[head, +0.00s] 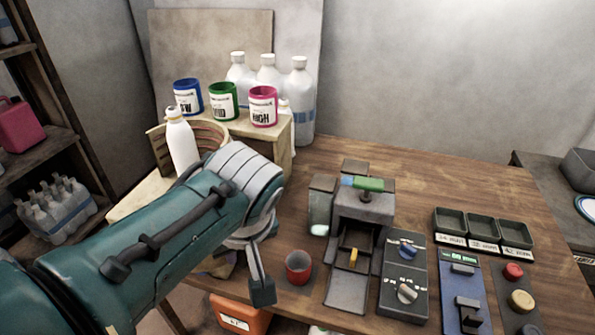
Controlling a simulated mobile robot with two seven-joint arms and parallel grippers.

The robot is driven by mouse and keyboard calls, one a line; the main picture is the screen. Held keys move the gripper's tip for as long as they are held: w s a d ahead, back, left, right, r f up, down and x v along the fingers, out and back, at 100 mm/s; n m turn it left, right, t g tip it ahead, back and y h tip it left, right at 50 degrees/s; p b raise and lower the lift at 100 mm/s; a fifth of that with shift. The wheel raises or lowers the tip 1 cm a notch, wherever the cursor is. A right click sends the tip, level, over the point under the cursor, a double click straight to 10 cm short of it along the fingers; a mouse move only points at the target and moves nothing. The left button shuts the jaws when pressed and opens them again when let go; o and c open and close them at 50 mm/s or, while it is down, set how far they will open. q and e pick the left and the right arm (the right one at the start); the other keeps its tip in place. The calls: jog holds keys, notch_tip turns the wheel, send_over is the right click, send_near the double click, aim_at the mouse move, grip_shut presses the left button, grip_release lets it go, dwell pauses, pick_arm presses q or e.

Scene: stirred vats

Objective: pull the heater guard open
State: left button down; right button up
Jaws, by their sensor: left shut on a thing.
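My left arm comes in from the lower left, and its gripper (261,282) points down beside a small red cup (299,267). One dark finger shows; the other is hidden behind my arm. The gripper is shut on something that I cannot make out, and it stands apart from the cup. I cannot say for certain which part is the heater guard. A grey box unit (364,205) in the middle of the table has an open front, a sloping plate (346,292) and a small yellow tab (353,258). My right gripper is out of view.
A wooden stand (292,150) at the back left bears blue, green and pink pots. A white bottle (181,142) stands before a curved wooden piece. A dark dial panel (404,279), a blue panel (467,300) and dark trays (483,231) fill the right. The table's back right is clear.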

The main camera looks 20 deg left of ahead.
pick_arm(q)
jog(key=c, duration=0.8)
grip_release()
jog(key=p+v, duration=0.2)
jog(key=v, duration=0.8)
jog(key=shift+p, duration=0.35)
